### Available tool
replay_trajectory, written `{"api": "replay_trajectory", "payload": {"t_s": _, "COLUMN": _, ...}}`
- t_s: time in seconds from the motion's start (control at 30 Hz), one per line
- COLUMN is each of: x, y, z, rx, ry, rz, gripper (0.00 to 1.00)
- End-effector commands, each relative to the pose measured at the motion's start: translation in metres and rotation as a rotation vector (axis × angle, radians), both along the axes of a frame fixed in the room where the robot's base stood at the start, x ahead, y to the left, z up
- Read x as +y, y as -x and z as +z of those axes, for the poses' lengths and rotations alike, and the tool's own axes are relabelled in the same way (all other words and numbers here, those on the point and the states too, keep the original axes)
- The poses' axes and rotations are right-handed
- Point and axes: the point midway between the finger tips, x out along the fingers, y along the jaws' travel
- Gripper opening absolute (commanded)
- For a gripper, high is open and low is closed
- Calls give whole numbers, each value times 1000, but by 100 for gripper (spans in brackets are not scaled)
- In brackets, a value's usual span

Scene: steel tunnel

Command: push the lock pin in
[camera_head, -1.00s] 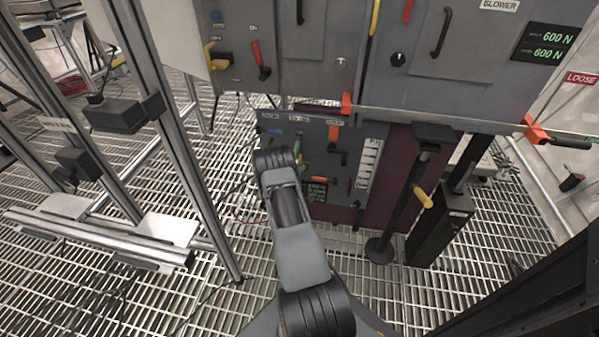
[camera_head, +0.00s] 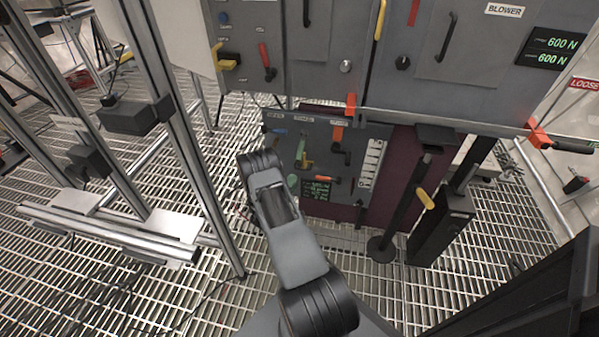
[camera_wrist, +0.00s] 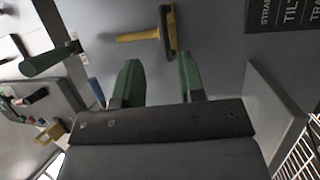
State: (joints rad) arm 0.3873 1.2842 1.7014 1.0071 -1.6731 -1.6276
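A yellow T-shaped piece (camera_wrist: 168,32) sticks out from a grey panel in the wrist view; it looks like the lock pin, though no label on it is readable. Its stem points left and its crossbar runs up and down. My gripper (camera_wrist: 160,62) has two green fingers spread apart with nothing between them. The lower end of the crossbar appears between the fingertips in the picture; I cannot tell the depth gap. In the head view the low grey panel (camera_head: 344,182) carries small coloured handles, with a yellow one (camera_head: 305,163) near my arm. My arm mostly hides the gripper there.
A green handle (camera_wrist: 52,59) and a blue piece (camera_wrist: 95,92) lie left of the fingers. A dark sign (camera_wrist: 285,14) is at upper right. A black post with a yellow grip (camera_head: 425,198) stands right of the panel. Metal frame posts (camera_head: 190,150) stand at left.

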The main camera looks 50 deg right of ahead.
Motion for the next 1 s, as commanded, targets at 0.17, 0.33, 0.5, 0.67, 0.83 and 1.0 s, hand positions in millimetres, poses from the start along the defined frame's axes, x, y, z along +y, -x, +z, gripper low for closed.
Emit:
{"api": "replay_trajectory", "payload": {"t_s": 0.17, "x": 31, "y": 5, "z": -4, "rx": 1, "ry": 0, "rz": 3, "gripper": 36}}
{"api": "replay_trajectory", "payload": {"t_s": 0.33, "x": 48, "y": 7, "z": -8, "rx": 0, "ry": 0, "rz": 0, "gripper": 36}}
{"api": "replay_trajectory", "payload": {"t_s": 0.5, "x": 55, "y": 9, "z": -10, "rx": -1, "ry": 2, "rz": -1, "gripper": 36}}
{"api": "replay_trajectory", "payload": {"t_s": 0.67, "x": 56, "y": 9, "z": -10, "rx": -1, "ry": 2, "rz": -2, "gripper": 36}}
{"api": "replay_trajectory", "payload": {"t_s": 0.83, "x": 56, "y": 9, "z": -10, "rx": -1, "ry": 1, "rz": -2, "gripper": 36}}
{"api": "replay_trajectory", "payload": {"t_s": 1.0, "x": 56, "y": 9, "z": -10, "rx": 0, "ry": 1, "rz": -1, "gripper": 36}}
